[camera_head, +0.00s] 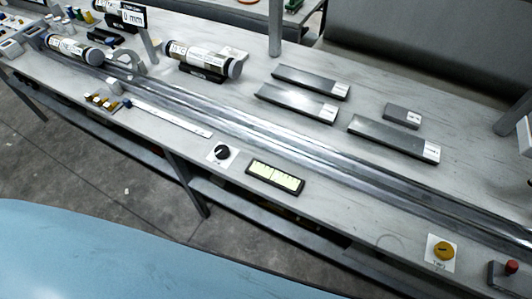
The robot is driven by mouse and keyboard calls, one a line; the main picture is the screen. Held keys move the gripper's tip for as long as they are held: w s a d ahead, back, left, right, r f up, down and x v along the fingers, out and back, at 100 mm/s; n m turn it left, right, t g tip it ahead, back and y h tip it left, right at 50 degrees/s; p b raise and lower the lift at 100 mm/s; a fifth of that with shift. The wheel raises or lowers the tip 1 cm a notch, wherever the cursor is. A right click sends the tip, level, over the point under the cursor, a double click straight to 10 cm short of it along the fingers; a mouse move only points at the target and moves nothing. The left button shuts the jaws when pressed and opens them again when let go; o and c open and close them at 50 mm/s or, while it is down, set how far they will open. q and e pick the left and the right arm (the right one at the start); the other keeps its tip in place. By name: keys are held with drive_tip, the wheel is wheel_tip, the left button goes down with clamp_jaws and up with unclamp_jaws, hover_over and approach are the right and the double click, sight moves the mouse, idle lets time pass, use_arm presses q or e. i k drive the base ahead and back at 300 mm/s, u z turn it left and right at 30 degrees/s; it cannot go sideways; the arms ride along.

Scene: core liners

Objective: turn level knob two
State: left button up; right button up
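A black round knob (222,152) sits on a white square plate near the front edge of the bench, left of centre. A yellow knob (443,250) sits on another white plate at the lower right, with small lettering below it that I cannot read surely. A black-framed level with a yellow-green window (275,177) lies between them, close to the black knob. Which knob is number two I cannot tell. Neither of my grippers is in view, and nothing touches the knobs.
Long metal rails (300,146) run along the bench (228,100) behind the knobs. A labelled core tube (203,60) and several grey bars (297,102) lie beyond. A red button (511,267) is at the lower right. A vertical post (275,28) stands at the back.

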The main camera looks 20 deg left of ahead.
sight(443, 250)
drive_tip(key=u, duration=0.65)
drive_tip(key=k, duration=1.65)
drive_tip(key=z, duration=1.9)
drive_tip(key=i, duration=1.4)
drive_tip(key=u, duration=2.05)
